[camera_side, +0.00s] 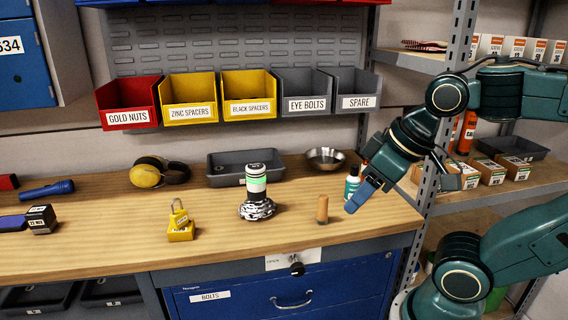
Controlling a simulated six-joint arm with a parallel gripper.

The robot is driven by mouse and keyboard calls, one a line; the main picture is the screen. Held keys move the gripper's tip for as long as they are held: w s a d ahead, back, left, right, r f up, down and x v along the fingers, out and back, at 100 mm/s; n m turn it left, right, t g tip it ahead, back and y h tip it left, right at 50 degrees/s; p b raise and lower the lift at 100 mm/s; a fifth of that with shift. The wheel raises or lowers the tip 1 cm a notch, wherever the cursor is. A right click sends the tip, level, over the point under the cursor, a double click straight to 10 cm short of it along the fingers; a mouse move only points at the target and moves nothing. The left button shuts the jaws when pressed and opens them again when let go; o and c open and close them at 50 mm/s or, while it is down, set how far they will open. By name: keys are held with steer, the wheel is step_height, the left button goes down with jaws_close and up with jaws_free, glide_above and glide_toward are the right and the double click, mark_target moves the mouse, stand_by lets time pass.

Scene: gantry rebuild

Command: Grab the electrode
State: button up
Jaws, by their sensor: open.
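A small copper-brown cylinder (322,208) stands upright near the front of the wooden bench, right of centre; it looks most like the electrode, though no label on it is readable. My gripper (403,194) is to the right of the cylinder, above the bench's right end. Its jaws are spread wide, with a blue finger on the left and a dark finger on the right. Nothing is seen between them. The blue finger is nearest the cylinder, with a gap between them in the picture.
A white-and-green bottle (352,184) is close behind the blue finger. A dark cylinder with a green band (256,182) on a patterned base stands left of the copper piece. A yellow padlock (180,225), grey tray (213,179) and metal bowl (325,158) are further off. A shelf post (430,170) stands right.

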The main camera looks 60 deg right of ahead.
steer(key=w+d+r+n+g+h, duration=0.1)
steer(key=w+d+r+n+g, duration=0.1)
steer(key=w+d+n, duration=0.45)
steer(key=n+g+y, duration=0.1)
steer(key=n+g, duration=0.3)
steer(key=n, duration=0.7)
glide_toward(364, 163)
step_height(364, 163, down, 6)
steer(key=shift+s+r, duration=0.1)
steer(key=shift+s, duration=0.05)
steer(key=shift+s+d+f, duration=0.2)
steer(key=shift+d+f, duration=0.1)
steer(key=shift+d, duration=0.15)
steer(key=shift+f, duration=1.15)
steer(key=shift+f, duration=0.1)
steer(key=shift+f, duration=2.5)
